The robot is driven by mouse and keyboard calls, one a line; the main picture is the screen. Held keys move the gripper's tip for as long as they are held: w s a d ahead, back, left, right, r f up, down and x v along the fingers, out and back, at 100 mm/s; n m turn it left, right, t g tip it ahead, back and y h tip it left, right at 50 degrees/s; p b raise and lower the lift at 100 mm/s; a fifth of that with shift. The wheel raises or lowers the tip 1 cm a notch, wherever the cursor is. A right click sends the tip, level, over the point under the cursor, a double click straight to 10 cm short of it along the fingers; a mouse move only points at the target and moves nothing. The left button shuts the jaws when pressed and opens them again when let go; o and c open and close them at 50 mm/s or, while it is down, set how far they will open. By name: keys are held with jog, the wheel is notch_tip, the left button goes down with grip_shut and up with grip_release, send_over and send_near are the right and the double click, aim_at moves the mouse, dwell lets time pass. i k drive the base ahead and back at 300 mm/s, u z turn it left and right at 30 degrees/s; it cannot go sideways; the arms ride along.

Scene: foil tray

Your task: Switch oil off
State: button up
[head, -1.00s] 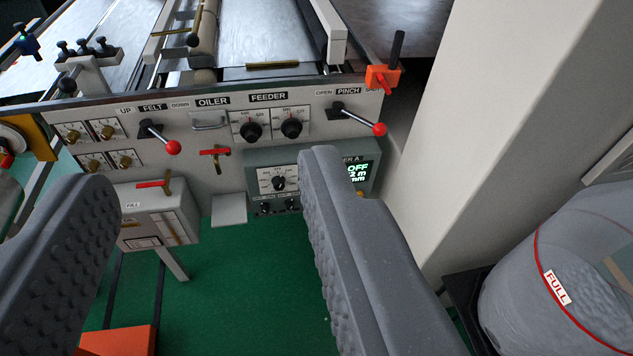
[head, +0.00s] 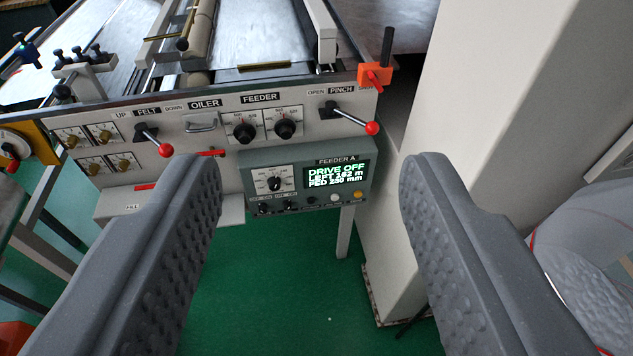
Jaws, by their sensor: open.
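The oiler (head: 203,125) is a labelled metal handle on the machine's front panel. A red valve handle (head: 211,153) sits below it, partly hidden behind my left finger. A second red handle (head: 146,186) lies on the oil box marked FILL (head: 125,205), which my left finger also partly covers. Lower right, the grey FEEDER A box (head: 330,205) has a dial, small switches (head: 276,208) with tiny OFF/ON marks, and a screen (head: 337,174) reading DRIVE OFF. My gripper (head: 312,165) is open and empty, its fingers in front of the panel on either side of this box.
Red-knobbed levers, FELT (head: 165,150) and PINCH (head: 372,128), stick out of the panel. An orange bracket (head: 376,75) is at the panel's right corner. A pale column (head: 480,100) stands behind my right finger. Green floor (head: 290,290) shows clear below.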

aim_at(287, 204)
jog(key=k, duration=1)
jog(key=u, duration=0.9)
jog(key=i, duration=1.65)
jog(key=z, duration=1.75)
